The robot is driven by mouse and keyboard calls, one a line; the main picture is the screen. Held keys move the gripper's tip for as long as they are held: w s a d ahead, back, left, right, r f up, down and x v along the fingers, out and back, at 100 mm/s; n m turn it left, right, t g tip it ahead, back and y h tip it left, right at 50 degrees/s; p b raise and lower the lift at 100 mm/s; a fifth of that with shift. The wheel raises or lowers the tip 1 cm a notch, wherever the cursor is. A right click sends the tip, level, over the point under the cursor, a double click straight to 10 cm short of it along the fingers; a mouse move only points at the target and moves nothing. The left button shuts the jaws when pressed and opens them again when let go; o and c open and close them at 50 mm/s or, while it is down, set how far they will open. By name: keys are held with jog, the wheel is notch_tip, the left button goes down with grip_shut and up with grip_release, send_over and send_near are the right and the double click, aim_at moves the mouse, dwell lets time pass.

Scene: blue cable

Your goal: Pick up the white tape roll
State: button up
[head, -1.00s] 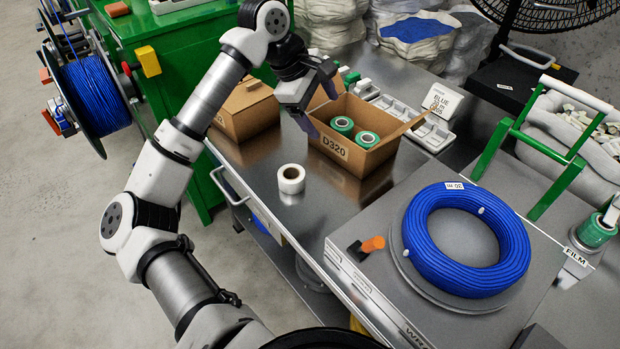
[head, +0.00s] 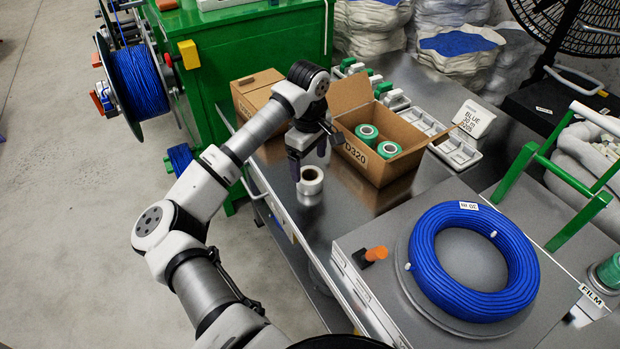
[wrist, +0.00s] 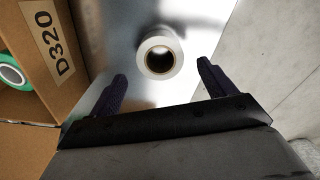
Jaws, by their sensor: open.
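The white tape roll (head: 311,181) stands on the steel table, its dark core hole facing up. It also shows in the wrist view (wrist: 160,53), beyond and between my two fingertips. My gripper (head: 308,166) is open and empty, with its fingers pointing down just behind the roll in the head view. In the wrist view my open gripper (wrist: 162,82) has one finger on each side of the roll's line, and the fingers do not visibly touch it. How high the fingertips are above the table is hard to tell.
An open cardboard box (head: 379,170) marked D320 holds green rolls close to the right of my gripper. A closed box (head: 252,96) stands behind. A large blue cable coil (head: 432,262) lies on a raised plate at the front right. The steel table near the roll is clear.

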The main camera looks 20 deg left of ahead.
aim_at(310, 176)
jog(key=shift+s+d+f+p, duration=0.1)
jog(key=shift+f+p, duration=0.25)
jog(key=shift+f, duration=1.1)
jog(key=shift+d+f+p, duration=0.1)
jog(key=shift+f+p, duration=0.25)
jog(key=shift+f, duration=1.05)
jog(key=shift+c, duration=0.3)
jog(key=c, duration=1)
jog(key=shift+r, duration=0.15)
